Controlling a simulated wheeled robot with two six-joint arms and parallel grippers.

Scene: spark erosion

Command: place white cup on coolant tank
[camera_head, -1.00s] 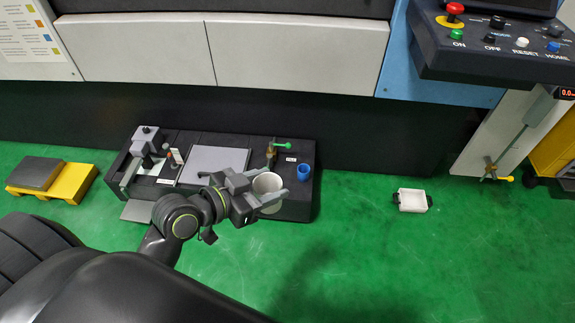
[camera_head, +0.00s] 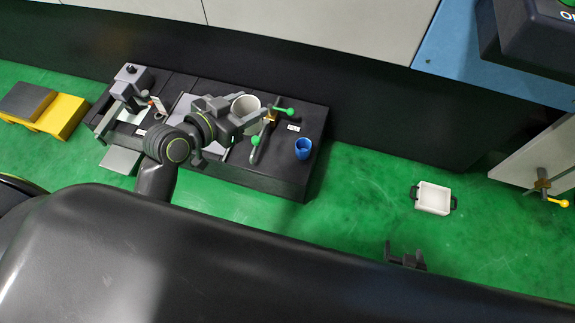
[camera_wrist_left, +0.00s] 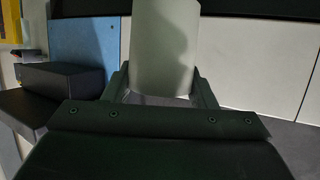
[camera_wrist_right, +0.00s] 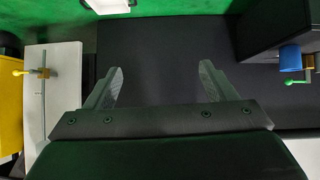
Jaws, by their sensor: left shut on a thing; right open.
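The white cup (camera_head: 246,104) is in my left gripper (camera_head: 248,118). In the left wrist view the cup (camera_wrist_left: 165,45) is upright between the two fingers. In the head view it appears over the middle of the long black unit (camera_head: 266,183), which may be the coolant tank, left of the green-handled valve (camera_head: 269,121). I cannot tell whether its base touches anything. My right gripper (camera_head: 405,262) is open and empty, as its spread fingers in the right wrist view (camera_wrist_right: 160,75) show, and is well right of the unit.
A white tray with dark handles (camera_head: 433,198) lies on the green floor to the right. A yellow block (camera_head: 62,117) is at far left. A machine wall rises behind.

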